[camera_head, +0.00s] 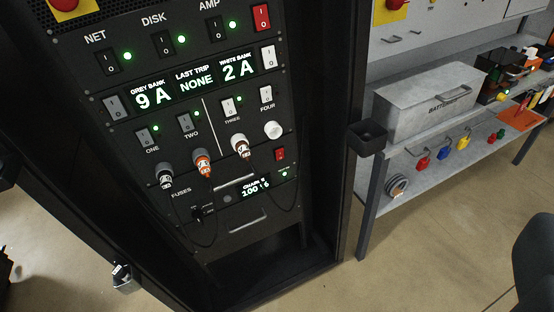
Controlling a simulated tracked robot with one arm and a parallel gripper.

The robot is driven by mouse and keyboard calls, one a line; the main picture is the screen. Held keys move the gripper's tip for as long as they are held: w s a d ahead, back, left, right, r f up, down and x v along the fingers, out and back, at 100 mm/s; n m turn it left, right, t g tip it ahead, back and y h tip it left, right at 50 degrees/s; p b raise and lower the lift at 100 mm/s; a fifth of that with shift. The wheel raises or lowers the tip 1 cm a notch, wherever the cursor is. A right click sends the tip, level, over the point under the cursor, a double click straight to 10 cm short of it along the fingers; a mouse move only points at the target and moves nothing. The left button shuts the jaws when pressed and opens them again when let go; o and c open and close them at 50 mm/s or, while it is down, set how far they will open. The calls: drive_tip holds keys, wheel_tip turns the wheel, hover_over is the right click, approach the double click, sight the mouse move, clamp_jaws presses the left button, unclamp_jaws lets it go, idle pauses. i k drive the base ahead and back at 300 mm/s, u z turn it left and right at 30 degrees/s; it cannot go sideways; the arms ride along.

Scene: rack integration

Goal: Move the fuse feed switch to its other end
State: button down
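The rack's fuse row has a small red rocker switch (279,154) at its right end. It is the likely fuse feed switch, but no readable label names it. Its rocker position is too small to tell. A round white cap (273,130) sits under switch FOUR. The word FUSES is printed below the row. My gripper is not visible in this view.
Above are bank switches and a display (193,79) reading 9 A, NONE, 2 A. Floor is open between.

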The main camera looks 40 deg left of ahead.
sight(279, 154)
drive_tip(key=u, duration=1.35)
drive_tip(key=k, duration=0.9)
drive_tip(key=z, duration=1.15)
drive_tip(key=i, duration=1.45)
drive_tip(key=u, duration=0.05)
